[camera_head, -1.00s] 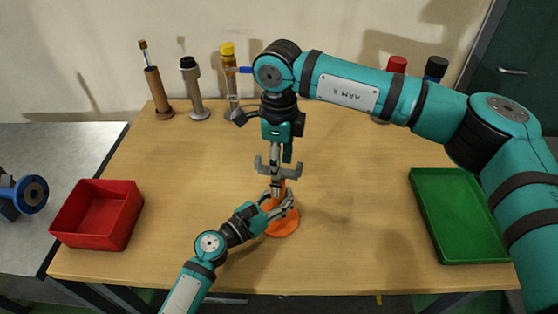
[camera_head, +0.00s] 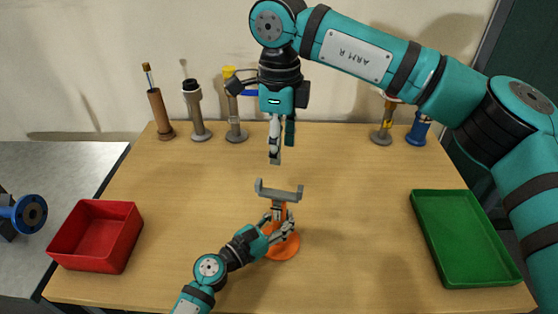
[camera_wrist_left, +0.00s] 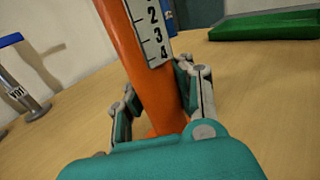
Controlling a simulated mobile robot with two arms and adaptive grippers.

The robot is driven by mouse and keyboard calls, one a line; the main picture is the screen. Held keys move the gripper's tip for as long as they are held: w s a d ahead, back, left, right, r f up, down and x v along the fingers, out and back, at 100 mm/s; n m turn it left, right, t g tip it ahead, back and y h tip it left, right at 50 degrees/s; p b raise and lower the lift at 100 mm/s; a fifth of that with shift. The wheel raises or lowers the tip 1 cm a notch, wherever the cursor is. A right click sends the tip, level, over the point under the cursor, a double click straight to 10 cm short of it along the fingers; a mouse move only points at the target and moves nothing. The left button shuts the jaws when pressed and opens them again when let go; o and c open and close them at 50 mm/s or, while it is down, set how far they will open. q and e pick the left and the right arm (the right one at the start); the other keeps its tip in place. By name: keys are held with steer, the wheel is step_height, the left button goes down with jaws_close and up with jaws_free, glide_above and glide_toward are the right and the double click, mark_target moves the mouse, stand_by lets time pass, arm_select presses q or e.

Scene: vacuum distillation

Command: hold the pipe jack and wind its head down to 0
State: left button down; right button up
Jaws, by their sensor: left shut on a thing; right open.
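The pipe jack stands upright on the table, with an orange body and round base (camera_head: 282,246) and a grey U-shaped head (camera_head: 279,193) on top. My left gripper (camera_head: 279,223) is shut on its orange body from the lower left. In the left wrist view, the orange body (camera_wrist_left: 143,70) leans across the picture between my left fingers (camera_wrist_left: 160,98). A white scale (camera_wrist_left: 150,30) on it shows 2, 3 and 4; the head and the scale's zero are out of that view. My right gripper (camera_head: 275,158) is open, seen edge-on, pointing down above the head and apart from it.
A red bin (camera_head: 97,236) stands at the left and a green tray (camera_head: 465,238) at the right. Several upright posts line the back edge, among them a brown one (camera_head: 158,112) and a blue one (camera_head: 418,130). The table around the jack is clear.

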arm_select(q)
steer(key=shift+d, duration=0.1)
arm_select(e)
steer(key=shift+r, duration=0.5)
arm_select(q)
steer(key=c, duration=1.1)
jaws_free()
steer(key=v, duration=1.2)
steer(key=o, duration=0.6)
